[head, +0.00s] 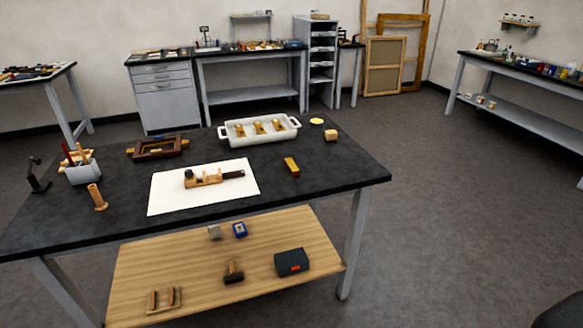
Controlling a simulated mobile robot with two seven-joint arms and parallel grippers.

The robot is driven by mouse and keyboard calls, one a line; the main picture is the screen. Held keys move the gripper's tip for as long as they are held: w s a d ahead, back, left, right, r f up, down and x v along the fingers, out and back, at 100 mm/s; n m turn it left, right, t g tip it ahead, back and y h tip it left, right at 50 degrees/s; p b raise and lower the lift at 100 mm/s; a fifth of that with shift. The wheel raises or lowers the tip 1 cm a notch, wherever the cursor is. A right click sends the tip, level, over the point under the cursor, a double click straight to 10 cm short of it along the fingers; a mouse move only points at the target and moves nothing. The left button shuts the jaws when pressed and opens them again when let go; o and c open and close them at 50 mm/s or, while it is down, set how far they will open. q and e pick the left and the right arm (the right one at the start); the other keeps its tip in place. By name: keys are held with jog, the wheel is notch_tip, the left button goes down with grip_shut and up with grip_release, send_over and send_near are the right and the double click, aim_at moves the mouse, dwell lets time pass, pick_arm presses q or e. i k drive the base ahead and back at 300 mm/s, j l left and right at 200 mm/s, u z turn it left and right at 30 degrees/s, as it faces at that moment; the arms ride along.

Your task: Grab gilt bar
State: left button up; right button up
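A small gold bar (291,166) with a dark reddish side lies alone on the black tabletop (335,185), right of a white sheet. Several similar gold pieces (259,128) lie in a white tray (232,141) with handles at the back of the same table. I cannot tell from the picture which of these is the gilt bar. Neither of my grippers shows in the head view.
On the table are a white sheet (165,200) with a wooden tool (205,179), a wooden frame (158,147), a tool holder (83,173), a wooden block (331,135) and a round yellow piece (317,121). A lower shelf (200,265) holds several items. Floor right of the table is clear.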

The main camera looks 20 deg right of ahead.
aim_at(293, 169)
jog(key=i+l+z, duration=0.2)
jog(key=l+z, duration=0.15)
jog(key=i+l+z, duration=0.2)
jog(key=l+z, duration=0.15)
jog(key=i+l+z, duration=0.35)
jog(key=k+j, duration=0.1)
